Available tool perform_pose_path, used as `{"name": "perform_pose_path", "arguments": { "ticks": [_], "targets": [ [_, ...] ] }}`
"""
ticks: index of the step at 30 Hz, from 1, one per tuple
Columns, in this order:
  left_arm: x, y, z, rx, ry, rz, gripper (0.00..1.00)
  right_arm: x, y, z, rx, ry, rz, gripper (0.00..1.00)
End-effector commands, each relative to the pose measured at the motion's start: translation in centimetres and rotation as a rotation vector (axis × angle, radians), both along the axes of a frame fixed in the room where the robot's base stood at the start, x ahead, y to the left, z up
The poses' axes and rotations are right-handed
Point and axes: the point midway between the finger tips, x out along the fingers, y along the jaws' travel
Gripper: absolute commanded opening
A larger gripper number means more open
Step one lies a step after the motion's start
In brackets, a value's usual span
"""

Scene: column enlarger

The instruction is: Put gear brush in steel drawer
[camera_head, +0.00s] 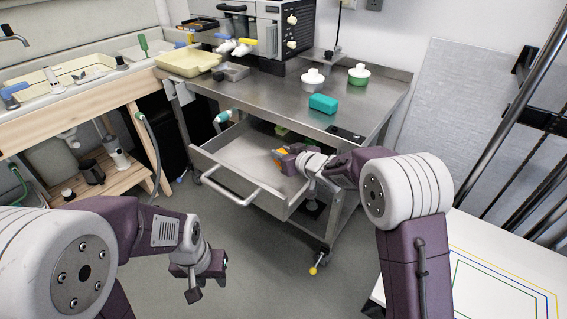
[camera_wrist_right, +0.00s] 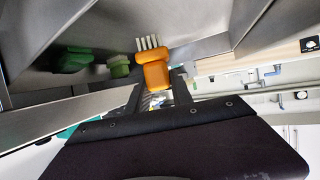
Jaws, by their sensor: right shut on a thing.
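The steel drawer (camera_head: 222,163) is pulled open below the top of the steel bench. The gear brush, orange with pale bristles, is in my right gripper (camera_head: 290,154). In the head view its orange part (camera_head: 280,152) shows over the right part of the open drawer. In the right wrist view the brush (camera_wrist_right: 156,73) sits between the fingers of the shut gripper (camera_wrist_right: 160,90), bristles pointing away from the gripper. Whether it touches the drawer I cannot tell. My left gripper (camera_head: 200,275) hangs over the floor, left of and nearer than the drawer; its finger gap is unclear.
Green items (camera_wrist_right: 118,67) show near the brush in the right wrist view. The bench top (camera_head: 270,92) holds a teal block (camera_head: 323,103), two white-topped containers and a large machine. A wooden sink bench (camera_head: 90,110) stands left. The floor before the drawer is clear.

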Motion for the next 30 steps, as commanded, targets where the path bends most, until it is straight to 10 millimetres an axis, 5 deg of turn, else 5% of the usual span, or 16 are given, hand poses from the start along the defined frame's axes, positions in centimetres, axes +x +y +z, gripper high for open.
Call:
{"name": "perform_pose_path", "arguments": {
  "ticks": [8,15,26,27,30],
  "targets": [
    [0.0,0.0,-0.3,0.000,0.000,0.000,0.36,1.2,-0.5,-1.1,0.001,-0.001,0.001,0.00],
    [0.0,0.0,-2.7,0.000,0.000,0.000,0.36,1.2,-0.5,-5.0,0.001,0.000,0.000,0.00],
    [0.0,0.0,-2.7,0.000,0.000,0.000,0.36,1.1,-0.4,-5.2,0.001,-0.001,0.000,0.00],
    [0.0,0.0,-2.5,0.000,0.000,0.000,0.36,1.1,-0.5,-5.1,0.001,-0.001,0.000,0.38],
    [0.0,0.0,-2.5,0.000,0.000,0.000,0.36,1.1,-0.5,-5.1,0.001,-0.001,0.000,0.49]
  ]
}}
